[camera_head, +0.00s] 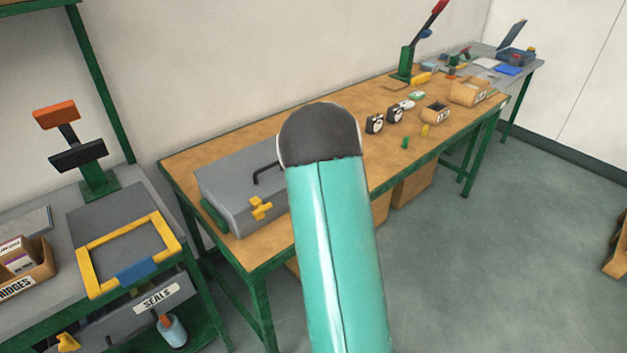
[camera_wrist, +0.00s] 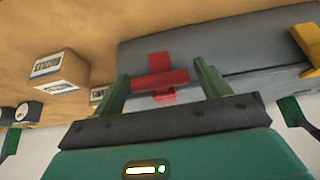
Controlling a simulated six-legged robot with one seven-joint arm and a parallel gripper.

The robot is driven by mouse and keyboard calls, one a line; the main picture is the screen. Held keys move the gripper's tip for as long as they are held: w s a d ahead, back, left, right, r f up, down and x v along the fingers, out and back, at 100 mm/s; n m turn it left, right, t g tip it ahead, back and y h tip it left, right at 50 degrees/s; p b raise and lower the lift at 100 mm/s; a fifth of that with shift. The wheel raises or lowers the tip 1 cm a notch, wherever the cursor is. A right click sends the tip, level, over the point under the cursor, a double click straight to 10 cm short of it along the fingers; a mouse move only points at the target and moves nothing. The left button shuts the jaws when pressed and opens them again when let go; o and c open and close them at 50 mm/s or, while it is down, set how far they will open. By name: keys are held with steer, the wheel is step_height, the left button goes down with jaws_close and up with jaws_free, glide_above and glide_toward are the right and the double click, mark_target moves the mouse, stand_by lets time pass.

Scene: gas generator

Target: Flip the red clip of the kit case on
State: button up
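The grey kit case (camera_head: 228,178) lies on the wooden workbench in the head view, with a black handle (camera_head: 265,170) on it. A yellow clip (camera_head: 261,208) is on its front. My teal arm hides the case's right part, and the red clip and my gripper do not show there. In the wrist view the red clip (camera_wrist: 160,81) is on the grey case (camera_wrist: 225,50), and the yellow clip (camera_wrist: 307,45) is at the right edge. My gripper (camera_wrist: 161,72) is open, with its green fingers apart on either side of the red clip. I cannot tell whether they touch it.
Small cardboard boxes (camera_wrist: 60,70) and round gauges (camera_wrist: 28,112) are beside the case in the wrist view. In the head view, gauges (camera_head: 375,123) and bins (camera_head: 436,111) stand farther along the bench. A yellow frame (camera_head: 95,285) is on the left table.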

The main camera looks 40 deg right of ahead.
steer(key=shift+o, duration=0.8)
steer(key=v, duration=1.4)
steer(key=shift+f, duration=0.1)
